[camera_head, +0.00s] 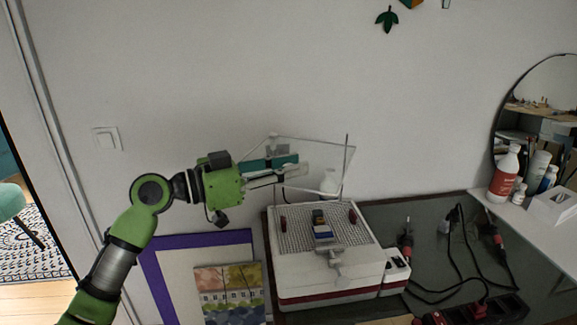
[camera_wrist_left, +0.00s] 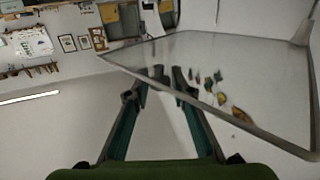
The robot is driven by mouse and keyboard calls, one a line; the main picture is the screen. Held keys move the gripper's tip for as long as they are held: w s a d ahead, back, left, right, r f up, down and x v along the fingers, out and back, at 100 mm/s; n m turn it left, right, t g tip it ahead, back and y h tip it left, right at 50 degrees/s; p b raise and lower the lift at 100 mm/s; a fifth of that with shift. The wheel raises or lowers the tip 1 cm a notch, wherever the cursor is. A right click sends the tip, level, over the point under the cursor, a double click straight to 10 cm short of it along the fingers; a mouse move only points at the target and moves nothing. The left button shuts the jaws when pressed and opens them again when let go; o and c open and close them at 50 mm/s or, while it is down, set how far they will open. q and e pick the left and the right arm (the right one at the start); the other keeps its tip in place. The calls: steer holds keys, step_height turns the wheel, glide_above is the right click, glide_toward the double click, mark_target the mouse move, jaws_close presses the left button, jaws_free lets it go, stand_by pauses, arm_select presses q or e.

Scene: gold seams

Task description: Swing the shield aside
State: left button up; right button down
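The shield is a clear panel with a thin grey frame (camera_head: 349,165), tilted up above the white machine (camera_head: 330,275) against the wall. Its frame also crosses the left wrist view (camera_wrist_left: 245,124) diagonally. My left gripper (camera_head: 300,166) is at the shield's left part, with its fingers overlapping the clear panel. In the left wrist view its two fingers (camera_wrist_left: 168,80) have a gap between the tips, and the frame's edge runs across them. I see nothing held between them. Whether the fingers touch the panel is not clear. My right gripper is not in view.
The machine has a perforated top (camera_head: 290,232) with small red posts and a blue-and-white piece in a clamp. Two tools with black cords (camera_head: 452,240) and a power strip (camera_head: 480,309) lie to its right. Bottles (camera_head: 505,172) stand at far right. A purple-edged frame (camera_head: 158,275) is at left.

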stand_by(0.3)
arm_select(q)
steer(key=v, duration=1.2)
